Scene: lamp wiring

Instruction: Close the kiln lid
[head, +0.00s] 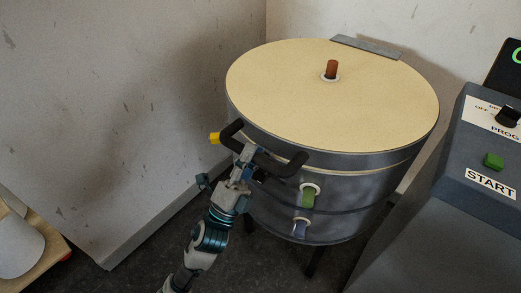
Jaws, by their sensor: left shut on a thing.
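The kiln (345,205) is a dark grey drum on dark legs in the middle of the head view. Its round cream lid (290,90) lies flat on top, with a thin seam between lid rim and body. A brown plug (332,69) stands upright on the lid near the hinge plate (366,46) at the back. A black handle (284,168) sticks out at the front left of the lid. My left gripper (248,158) is shut on the handle, and its fingers partly hide it. My right gripper does not show.
A grey control panel with a green START button (493,161) and a black knob (507,116) stands at the right. Walls close in behind and left of the kiln. The dark floor (130,270) is clear between.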

